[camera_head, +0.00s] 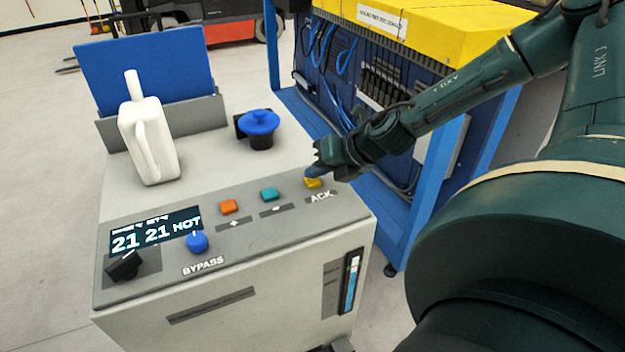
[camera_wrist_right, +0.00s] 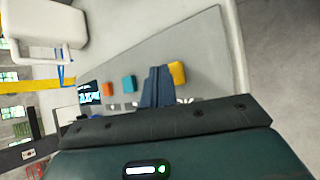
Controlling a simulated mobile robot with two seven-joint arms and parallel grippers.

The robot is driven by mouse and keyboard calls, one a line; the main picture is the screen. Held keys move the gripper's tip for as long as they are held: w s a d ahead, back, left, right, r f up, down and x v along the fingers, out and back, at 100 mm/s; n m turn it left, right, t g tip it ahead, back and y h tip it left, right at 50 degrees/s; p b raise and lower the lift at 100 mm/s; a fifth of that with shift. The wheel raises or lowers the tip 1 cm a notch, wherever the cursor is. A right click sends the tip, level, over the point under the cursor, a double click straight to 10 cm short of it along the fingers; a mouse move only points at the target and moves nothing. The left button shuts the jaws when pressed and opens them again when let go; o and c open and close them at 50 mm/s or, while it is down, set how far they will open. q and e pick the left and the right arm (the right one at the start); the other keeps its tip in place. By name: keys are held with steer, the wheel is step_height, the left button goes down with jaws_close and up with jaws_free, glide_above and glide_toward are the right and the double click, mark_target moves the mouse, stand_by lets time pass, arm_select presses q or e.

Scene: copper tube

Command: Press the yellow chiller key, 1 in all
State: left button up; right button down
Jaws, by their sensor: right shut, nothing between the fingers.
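The yellow key (camera_head: 313,183) sits at the right end of a row of keys on the chiller's grey panel, above the label ACK. An orange key (camera_head: 229,206) and a teal key (camera_head: 269,194) are to its left. My right gripper (camera_head: 318,172) is shut and empty, with its fingertips close above the yellow key. In the right wrist view the yellow key (camera_wrist_right: 177,74) shows just right of the shut fingers (camera_wrist_right: 157,84). I cannot tell whether they touch it. My left gripper is not in view.
A white jug (camera_head: 148,140), a blue-capped filler (camera_head: 260,124) and a blue board (camera_head: 145,68) stand behind. A blue-framed cabinet (camera_head: 350,70) is behind my right arm.

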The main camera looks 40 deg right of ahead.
mark_target(317, 182)
steer(key=shift+f, duration=0.35)
steer(key=shift+r, duration=0.15)
stand_by(0.3)
steer(key=shift+r+p, duration=0.45)
steer(key=shift+r, duration=0.2)
steer(key=shift+r, duration=0.1)
step_height(317, 182, up, 5)
steer(key=p, duration=0.4)
stand_by(0.8)
